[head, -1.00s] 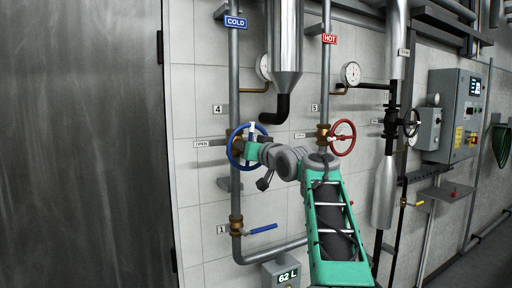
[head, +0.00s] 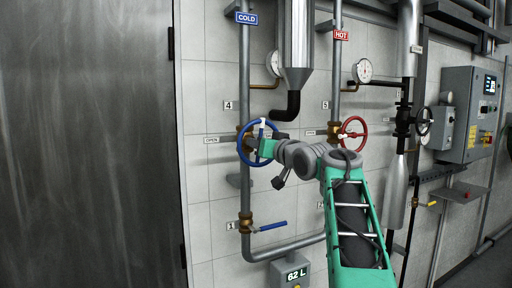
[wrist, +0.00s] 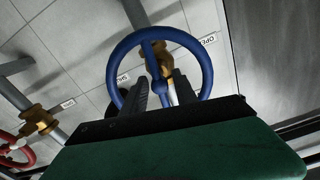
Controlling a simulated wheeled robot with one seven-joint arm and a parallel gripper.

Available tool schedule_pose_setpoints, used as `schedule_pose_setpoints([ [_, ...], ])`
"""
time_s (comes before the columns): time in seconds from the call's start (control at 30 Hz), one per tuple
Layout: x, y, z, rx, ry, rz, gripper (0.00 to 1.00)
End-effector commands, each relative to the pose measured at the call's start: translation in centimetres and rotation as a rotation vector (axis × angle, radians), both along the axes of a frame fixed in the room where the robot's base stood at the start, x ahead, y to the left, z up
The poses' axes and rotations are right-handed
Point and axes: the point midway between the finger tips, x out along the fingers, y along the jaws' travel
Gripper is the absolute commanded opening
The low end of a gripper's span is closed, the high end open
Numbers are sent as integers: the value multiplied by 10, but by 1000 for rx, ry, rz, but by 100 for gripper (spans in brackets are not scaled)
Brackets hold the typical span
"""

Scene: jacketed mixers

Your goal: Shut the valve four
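Valve four is a blue handwheel (head: 241,137) on the COLD pipe, beside the tag "4" (head: 229,105). An OPEN label (head: 211,140) is on the wall to its left. My gripper (head: 262,146) is at the wheel's front. In the wrist view the blue wheel (wrist: 207,62) fills the upper middle, with a brass valve body behind it. My gripper's two dark fingers (wrist: 162,88) stand apart at the wheel's lower part, with a spoke and a pale part between them. I cannot tell whether they touch the wheel. The fingertips are hidden in the head view.
A red handwheel (head: 353,121) on the HOT pipe is close to the right. A blue lever valve (head: 270,227) is below on the cold pipe. A black handwheel (head: 424,121) and a control cabinet (head: 466,110) are farther right. A dark metal panel (head: 85,150) fills the left.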

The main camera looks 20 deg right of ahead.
Motion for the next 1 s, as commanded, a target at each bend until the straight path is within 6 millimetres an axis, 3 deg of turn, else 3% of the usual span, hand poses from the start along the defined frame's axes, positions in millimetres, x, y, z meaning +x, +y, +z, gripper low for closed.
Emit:
schedule_pose_setpoints([
  [0.1, -27, -2, -4, -3, -2, -5, 34],
  [0.23, -46, -2, -2, -1, -1, -2, 34],
  [0.57, -52, -1, 0, 0, 0, 0, 34],
  [0.67, -50, 8, -12, 3, 30, 1, 34],
  [0.77, -51, 39, -55, 10, 143, -2, 34],
  [0.87, -71, 93, -143, 3, 363, 3, 34],
  [0.9, -90, 118, -187, -8, 474, 12, 34],
  [0.97, -129, 152, -254, -38, 645, 29, 34],
  [1.0, -160, 170, -296, -62, 756, 43, 34],
])
